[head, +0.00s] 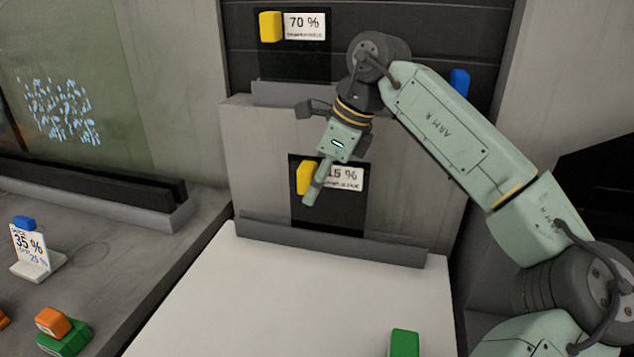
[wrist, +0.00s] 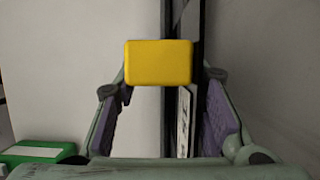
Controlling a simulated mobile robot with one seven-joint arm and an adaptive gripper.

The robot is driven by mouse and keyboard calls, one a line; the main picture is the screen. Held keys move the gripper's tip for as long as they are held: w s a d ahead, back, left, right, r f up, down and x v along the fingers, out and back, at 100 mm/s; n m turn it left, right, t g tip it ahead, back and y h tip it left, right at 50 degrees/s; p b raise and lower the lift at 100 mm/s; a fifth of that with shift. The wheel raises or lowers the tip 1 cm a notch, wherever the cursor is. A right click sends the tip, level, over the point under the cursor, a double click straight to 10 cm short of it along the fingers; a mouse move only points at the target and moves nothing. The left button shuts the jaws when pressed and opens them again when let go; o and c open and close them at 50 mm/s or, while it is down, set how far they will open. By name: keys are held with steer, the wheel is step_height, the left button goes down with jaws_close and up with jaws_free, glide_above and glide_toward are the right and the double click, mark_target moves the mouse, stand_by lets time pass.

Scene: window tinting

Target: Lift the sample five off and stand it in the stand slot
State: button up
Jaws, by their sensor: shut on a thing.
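The sample (head: 340,214) is a dark panel with a yellow block (head: 303,178) and a white label reading "5 %", its first character partly covered. In the head view it is upright against a grey board, at a ledge. My gripper (head: 310,186) is in front of it, covering part of the block and label. In the wrist view the yellow block (wrist: 158,63) is between the purple-padded fingers, which are shut on it, with the thin dark panel edge (wrist: 196,30) beside it. I cannot tell whether the panel's bottom touches the ledge. No stand slot can be made out with certainty.
The ledge (head: 400,252) borders a bare white surface (head: 280,310). Above is a 70 % sample (head: 305,62) with a yellow block. At left are a 35 % card stand (head: 30,253), orange and green blocks (head: 62,335) and a dark trough (head: 120,190) below tinted glass. A green block (head: 404,343) is in front.

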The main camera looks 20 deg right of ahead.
steer(key=shift+f, duration=0.25)
steer(key=shift+f+b, duration=0.6)
steer(key=shift+f, duration=0.05)
steer(key=o, duration=1.3)
steer(key=shift+o, duration=0.2)
steer(key=o, duration=0.5)
steer(key=shift+s, duration=0.1)
